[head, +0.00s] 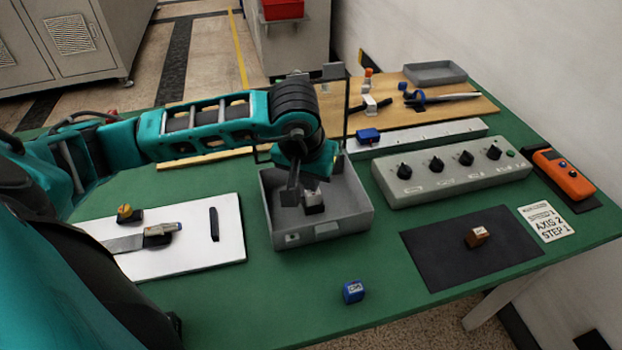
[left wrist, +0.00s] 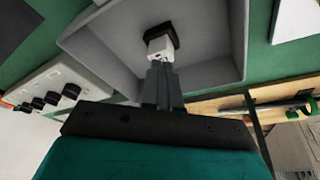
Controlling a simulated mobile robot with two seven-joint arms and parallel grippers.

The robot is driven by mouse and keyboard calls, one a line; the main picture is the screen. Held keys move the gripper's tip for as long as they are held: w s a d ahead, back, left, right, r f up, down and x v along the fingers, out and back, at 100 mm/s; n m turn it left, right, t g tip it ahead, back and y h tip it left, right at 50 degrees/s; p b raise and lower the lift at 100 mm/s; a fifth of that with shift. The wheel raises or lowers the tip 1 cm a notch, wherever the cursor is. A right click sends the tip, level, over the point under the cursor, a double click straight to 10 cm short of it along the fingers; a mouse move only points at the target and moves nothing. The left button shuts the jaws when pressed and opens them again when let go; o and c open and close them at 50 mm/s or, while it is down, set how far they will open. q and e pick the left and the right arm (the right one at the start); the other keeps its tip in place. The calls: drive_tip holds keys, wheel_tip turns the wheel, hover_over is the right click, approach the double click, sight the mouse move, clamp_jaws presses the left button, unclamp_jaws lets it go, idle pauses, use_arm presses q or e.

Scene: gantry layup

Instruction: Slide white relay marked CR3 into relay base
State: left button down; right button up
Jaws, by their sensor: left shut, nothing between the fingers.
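A white relay (head: 309,188) sits upright on a dark relay base (head: 314,207) inside the grey tray (head: 325,231). In the left wrist view the white relay (left wrist: 161,47) shows with the black base (left wrist: 157,31) behind it; its marking cannot be read, and how deep it sits cannot be told. My left gripper (head: 290,197) points down into the tray, shut and empty, right beside the relay. In the left wrist view its fingertips (left wrist: 161,68) are at the relay's near face; whether they touch cannot be told. My right gripper is not in view.
A labelled blue block (head: 353,291) lies at the front edge. Right are a black mat (head: 440,262) with a brown block (head: 477,236) and a grey knob panel (head: 450,178). A white board (head: 215,255) with tools is left. Another blue block (head: 368,136) sits on a rail behind.

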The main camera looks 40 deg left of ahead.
use_arm(q)
drive_tip(key=shift+r, duration=1.2)
drive_tip(key=p+v, duration=0.1)
drive_tip(key=v, duration=1.1)
drive_tip(key=shift+s+r, duration=0.1)
drive_tip(key=shift+s, duration=0.05)
